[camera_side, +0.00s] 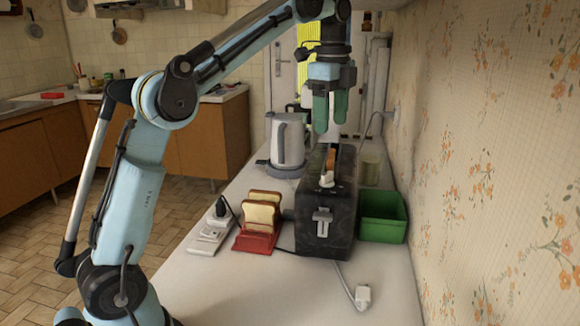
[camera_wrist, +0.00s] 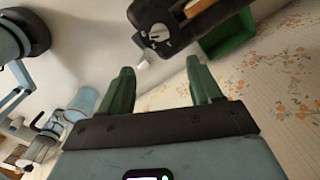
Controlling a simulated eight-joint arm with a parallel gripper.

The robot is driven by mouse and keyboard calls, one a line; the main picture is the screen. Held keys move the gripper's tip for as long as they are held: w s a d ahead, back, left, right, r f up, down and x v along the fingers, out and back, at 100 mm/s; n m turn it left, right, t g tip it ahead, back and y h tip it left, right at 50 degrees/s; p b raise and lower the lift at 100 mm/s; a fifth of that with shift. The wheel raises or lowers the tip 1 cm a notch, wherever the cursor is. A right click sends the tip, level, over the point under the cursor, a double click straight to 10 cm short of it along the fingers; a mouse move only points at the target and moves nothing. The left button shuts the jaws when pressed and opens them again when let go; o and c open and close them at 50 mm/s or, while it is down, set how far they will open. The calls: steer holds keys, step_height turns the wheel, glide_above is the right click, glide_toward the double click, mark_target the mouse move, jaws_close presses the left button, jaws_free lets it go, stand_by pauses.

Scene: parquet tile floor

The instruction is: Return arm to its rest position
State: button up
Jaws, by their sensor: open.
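My gripper (camera_side: 330,112) has two green fingers and hangs pointing down above the black toaster (camera_side: 312,220) in the side view. In the wrist view my gripper (camera_wrist: 158,85) has its fingers spread apart with nothing between them. The toaster (camera_wrist: 165,25) shows there at the top, beyond the fingertips. A slice of bread (camera_side: 331,158) sticks out of the toaster's slot, below my fingers and apart from them.
A red rack (camera_side: 254,243) with bread slices (camera_side: 261,214) stands left of the toaster, beside a power strip (camera_side: 208,238). A kettle (camera_side: 287,140) stands behind. A green bin (camera_side: 383,215) sits right, near the wall. A white plug (camera_side: 362,295) lies in front on the counter.

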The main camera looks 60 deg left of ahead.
steer(key=s+d+f+n+t, duration=0.3)
steer(key=s+d+f+n, duration=0.1)
steer(key=s+f+n, duration=0.3)
steer(key=s+d+f+n+t, duration=0.3)
steer(key=s+f+n, duration=0.4)
steer(key=f, duration=0.4)
steer(key=shift+s+d+t, duration=0.4)
steer(key=shift+s+d, duration=0.05)
steer(key=shift+d, duration=0.15)
